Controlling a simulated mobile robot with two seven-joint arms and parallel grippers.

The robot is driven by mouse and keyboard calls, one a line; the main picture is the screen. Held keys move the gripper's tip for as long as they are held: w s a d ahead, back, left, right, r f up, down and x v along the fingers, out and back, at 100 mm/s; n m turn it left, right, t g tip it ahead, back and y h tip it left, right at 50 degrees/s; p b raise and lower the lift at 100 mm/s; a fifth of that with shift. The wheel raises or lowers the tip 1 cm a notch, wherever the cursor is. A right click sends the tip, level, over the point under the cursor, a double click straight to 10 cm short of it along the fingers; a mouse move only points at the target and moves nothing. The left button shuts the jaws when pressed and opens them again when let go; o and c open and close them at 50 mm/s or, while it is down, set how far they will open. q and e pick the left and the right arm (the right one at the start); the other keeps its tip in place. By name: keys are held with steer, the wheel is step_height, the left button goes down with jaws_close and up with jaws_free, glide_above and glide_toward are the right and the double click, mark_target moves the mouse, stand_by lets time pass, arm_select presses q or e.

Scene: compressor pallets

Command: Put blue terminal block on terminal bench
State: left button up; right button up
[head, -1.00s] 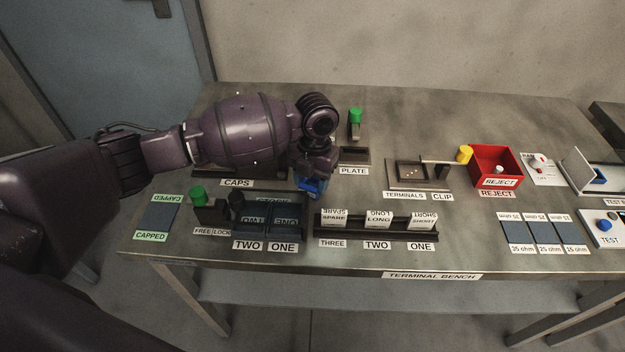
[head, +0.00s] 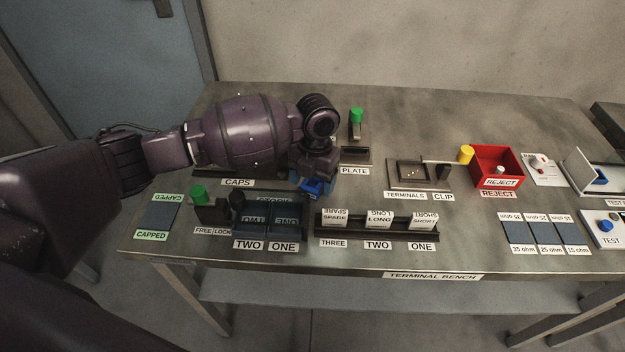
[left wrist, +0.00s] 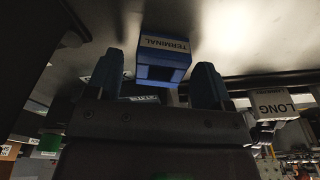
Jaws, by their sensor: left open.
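The blue terminal block (left wrist: 164,58), with a white TERMINAL label, shows in the left wrist view between and just beyond my left gripper's fingertips. A bright blue patch of it (head: 317,188) shows under the left gripper in the head view. My left gripper (left wrist: 160,85) is open, with one dark blue finger on each side of the block and gaps visible. In the head view the left gripper (head: 312,180) points down over the terminal bench (head: 460,235), behind the ONE nest. The wrist hides most of the block there. My right gripper is not in view.
A dark fixture with TWO and ONE nests (head: 270,228) and a green knob (head: 198,195) stands in front of the gripper. A label rack (head: 378,232) is to its right. A red reject box (head: 497,165) stands farther right. Bare bench top lies between rack and terminals tray (head: 411,183).

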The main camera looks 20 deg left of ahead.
mark_target(315, 179)
arm_select(q)
step_height(315, 179, up, 12)
steer(key=w+p, duration=0.1)
steer(key=shift+w+d, duration=0.15)
steer(key=shift+w, duration=0.05)
stand_by(0.5)
steer(key=shift+f, duration=0.1)
